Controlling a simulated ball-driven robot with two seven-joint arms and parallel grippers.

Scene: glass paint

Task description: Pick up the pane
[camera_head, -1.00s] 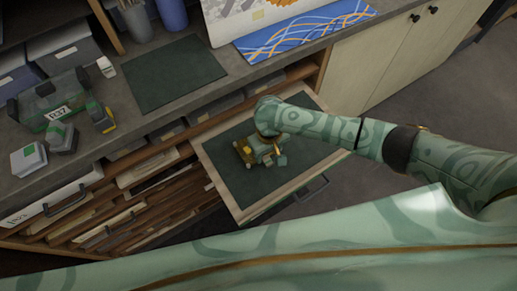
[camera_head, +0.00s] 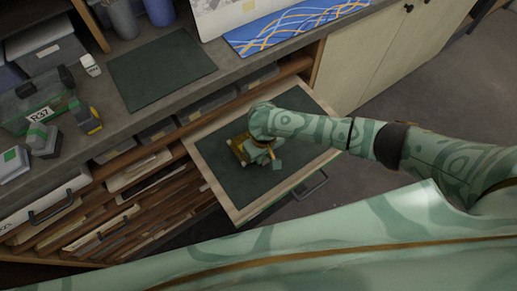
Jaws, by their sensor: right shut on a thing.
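A small amber piece that looks like the pane (camera_head: 237,149) shows at the left side of my right gripper, over the dark lining of the pulled-out drawer (camera_head: 300,172). My right gripper (camera_head: 262,161) is over the middle of this drawer and is shut on the pane. The hand and wrist hide most of the pane and the fingertips. I cannot tell whether the pane touches the lining or is just above it. My left gripper is not in view.
A dark mat (camera_head: 160,68) lies on the bench behind the drawer. A clear toolbox (camera_head: 38,100), a grey-green block (camera_head: 43,140) and a yellow-and-grey tool (camera_head: 85,117) stand at the left. A blue patterned sheet (camera_head: 295,25) lies at the back. Shelves of panels are below the bench.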

